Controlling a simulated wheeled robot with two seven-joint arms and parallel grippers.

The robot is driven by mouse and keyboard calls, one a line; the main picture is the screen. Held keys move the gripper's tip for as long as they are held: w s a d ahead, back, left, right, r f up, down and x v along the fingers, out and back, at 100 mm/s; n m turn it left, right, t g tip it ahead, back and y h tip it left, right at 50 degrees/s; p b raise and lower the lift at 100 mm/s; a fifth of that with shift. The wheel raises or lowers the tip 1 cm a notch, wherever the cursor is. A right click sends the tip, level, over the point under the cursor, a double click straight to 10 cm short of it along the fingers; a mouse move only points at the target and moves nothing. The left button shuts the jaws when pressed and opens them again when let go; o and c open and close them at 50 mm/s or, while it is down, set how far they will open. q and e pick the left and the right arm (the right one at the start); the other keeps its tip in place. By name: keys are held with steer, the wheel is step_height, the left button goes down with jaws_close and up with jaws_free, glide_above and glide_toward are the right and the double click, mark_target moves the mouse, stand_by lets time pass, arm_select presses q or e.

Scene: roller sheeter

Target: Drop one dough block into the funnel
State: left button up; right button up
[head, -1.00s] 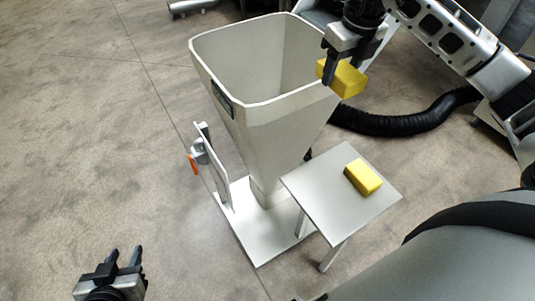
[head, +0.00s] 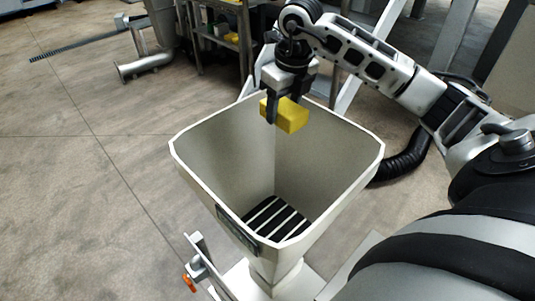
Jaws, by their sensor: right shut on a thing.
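A yellow dough block (head: 291,116) is held in my right gripper (head: 272,107), which is shut on it. The gripper and block are over the far part of the funnel's open mouth. The funnel (head: 213,185) is a large off-white square hopper in the middle of the head view, with a dark slatted grate (head: 276,217) at its bottom. The grate looks empty. My left gripper is out of the picture. The second block on the small side table is not in view now.
A black corrugated hose (head: 405,160) lies on the floor right of the funnel. A bracket with an orange handle (head: 189,284) stands at the lower left. A metal shelf rack (head: 225,40) stands behind. The floor at left is open.

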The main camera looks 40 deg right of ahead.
arm_select(q)
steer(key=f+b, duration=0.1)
steer(key=b, duration=0.3)
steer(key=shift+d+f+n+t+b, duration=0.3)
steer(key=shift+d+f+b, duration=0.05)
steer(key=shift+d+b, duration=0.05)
arm_select(e)
steer(key=f, duration=0.5)
steer(key=shift+s+f, duration=0.2)
steer(key=shift+f, duration=0.2)
steer(key=o, duration=1.2)
steer(key=shift+r, duration=0.1)
arm_select(q)
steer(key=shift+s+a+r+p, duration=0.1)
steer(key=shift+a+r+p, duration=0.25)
steer(key=shift+p, duration=1.25)
arm_select(e)
steer(key=shift+s+r, duration=0.4)
steer(key=shift+r, duration=2.2)
steer(key=shift+s+r, duration=0.4)
steer(key=shift+r, duration=2.2)
steer(key=shift+s+r, duration=0.4)
steer(key=shift+r, duration=2.2)
